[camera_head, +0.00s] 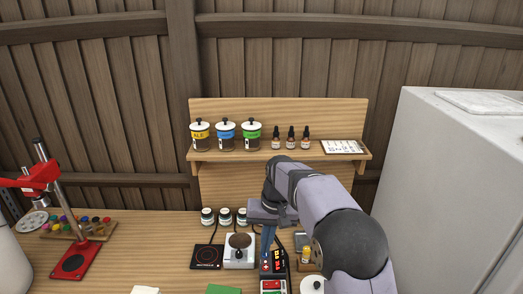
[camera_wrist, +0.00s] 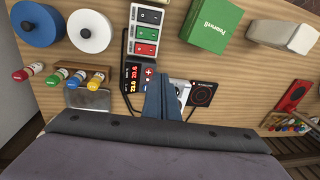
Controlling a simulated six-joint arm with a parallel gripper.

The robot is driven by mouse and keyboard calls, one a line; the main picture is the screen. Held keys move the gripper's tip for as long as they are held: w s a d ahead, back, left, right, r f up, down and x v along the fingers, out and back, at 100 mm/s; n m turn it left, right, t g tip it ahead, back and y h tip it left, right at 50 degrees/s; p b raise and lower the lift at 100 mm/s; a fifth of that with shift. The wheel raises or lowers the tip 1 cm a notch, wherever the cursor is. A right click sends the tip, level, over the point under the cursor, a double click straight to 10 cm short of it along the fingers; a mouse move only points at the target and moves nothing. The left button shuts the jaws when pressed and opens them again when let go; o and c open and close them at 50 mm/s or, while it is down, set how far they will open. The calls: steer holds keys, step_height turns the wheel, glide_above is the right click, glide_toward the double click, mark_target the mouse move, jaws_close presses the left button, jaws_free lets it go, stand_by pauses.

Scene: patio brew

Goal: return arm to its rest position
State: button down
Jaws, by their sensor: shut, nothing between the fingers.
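My gripper (camera_head: 266,248) hangs above the wooden counter (camera_head: 150,232), in front of the shelf, with its fingers pointing down. It is shut and empty. In the wrist view its blue-grey fingers (camera_wrist: 161,95) are together. Beside them is a black controller (camera_wrist: 136,76) with a red display, which also shows in the head view (camera_head: 279,260). A white device (camera_head: 240,261) with a round brown top stands just left of the fingers in the head view. My fingers and arm hide part of the counter there.
A black hotplate (camera_head: 207,257), a red bench press (camera_head: 72,262) and small jars (camera_head: 225,216) stand leftward. Lidded canisters (camera_head: 226,136) and dropper bottles (camera_head: 291,138) line the shelf (camera_head: 350,155). A large white cabinet (camera_head: 440,190) stands right. The counter's left middle has free room.

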steer(key=shift+n+g+h, duration=0.5)
steer(key=shift+n+h, duration=0.1)
steer(key=s+d+f, duration=0.1)
steer(key=s+f, duration=0.2)
steer(key=s+d+f, duration=0.1)
steer(key=s+f, duration=0.2)
steer(key=s+d+f, duration=0.2)
steer(key=s+f, duration=0.1)
steer(key=shift+f, duration=0.4)
steer(key=s+d+g, duration=0.1)
steer(key=s+d, duration=0.2)
steer(key=s, duration=0.6)
steer(key=s+d, duration=0.4)
steer(key=s, duration=0.5)
steer(key=shift+m+t, duration=0.8)
steer(key=shift+d+r, duration=0.35)
steer(key=shift+r, duration=0.3)
steer(key=shift+d+r, duration=0.4)
steer(key=shift+r, duration=0.25)
steer(key=shift+d+r, duration=0.35)
steer(key=shift+r, duration=0.3)
